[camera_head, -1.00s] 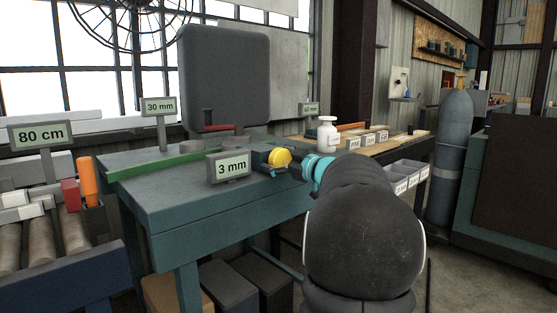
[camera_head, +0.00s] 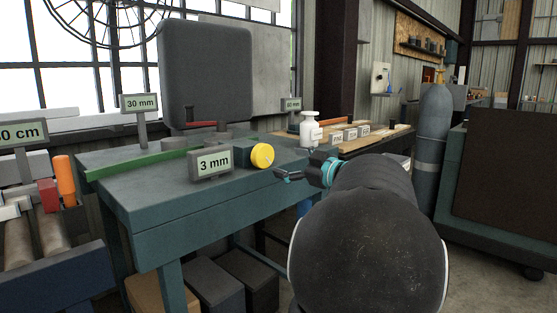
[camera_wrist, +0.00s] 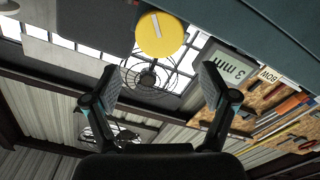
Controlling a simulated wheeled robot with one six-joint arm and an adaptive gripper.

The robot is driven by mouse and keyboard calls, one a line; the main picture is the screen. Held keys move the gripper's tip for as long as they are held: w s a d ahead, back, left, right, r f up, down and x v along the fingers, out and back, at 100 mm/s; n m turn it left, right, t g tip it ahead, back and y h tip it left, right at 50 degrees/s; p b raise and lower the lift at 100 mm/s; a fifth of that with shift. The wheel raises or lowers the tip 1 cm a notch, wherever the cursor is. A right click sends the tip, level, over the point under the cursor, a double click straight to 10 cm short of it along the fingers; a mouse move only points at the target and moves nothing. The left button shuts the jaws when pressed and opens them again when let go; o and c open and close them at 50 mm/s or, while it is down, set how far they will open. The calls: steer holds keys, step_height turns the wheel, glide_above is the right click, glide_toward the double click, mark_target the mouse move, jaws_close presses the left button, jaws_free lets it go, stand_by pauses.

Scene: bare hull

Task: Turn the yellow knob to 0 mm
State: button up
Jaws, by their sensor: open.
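The yellow knob (camera_head: 262,155) sits on the end of a dark block on the teal workbench (camera_head: 160,197). A small display (camera_head: 210,163) to its left reads 3 mm. My gripper (camera_head: 284,175) is to the right of the knob and a little lower in the head view, apart from it. In the wrist view the knob (camera_wrist: 159,35) shows its round face with a white line, beyond the open fingers (camera_wrist: 160,85). The display (camera_wrist: 228,68) shows there upside down, partly behind a finger. Nothing is between the fingers.
Signs reading 30 mm (camera_head: 139,104) and 60 mm (camera_head: 291,104) stand farther back. A green bar (camera_head: 140,163) lies along the bench. A white bottle (camera_head: 310,129) stands behind my gripper. An orange cylinder (camera_head: 65,178) is at the left. The bench front is clear.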

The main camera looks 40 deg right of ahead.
mark_target(266, 156)
steer(key=shift+s, duration=0.45)
steer(key=shift+o, duration=1.4)
steer(key=shift+f, duration=0.1)
steer(key=w+m+b, duration=0.1)
steer(key=w+m, duration=0.2)
steer(key=w, duration=0.1)
steer(key=w+m+b, duration=0.1)
steer(key=w+m, duration=0.1)
steer(key=w, duration=0.2)
steer(key=w+m+b, duration=0.1)
steer(key=w+m, duration=0.2)
steer(key=shift+w+a+m, duration=0.25)
steer(key=shift+w+m, duration=0.05)
steer(key=shift+w, duration=0.1)
steer(key=c, duration=1.2)
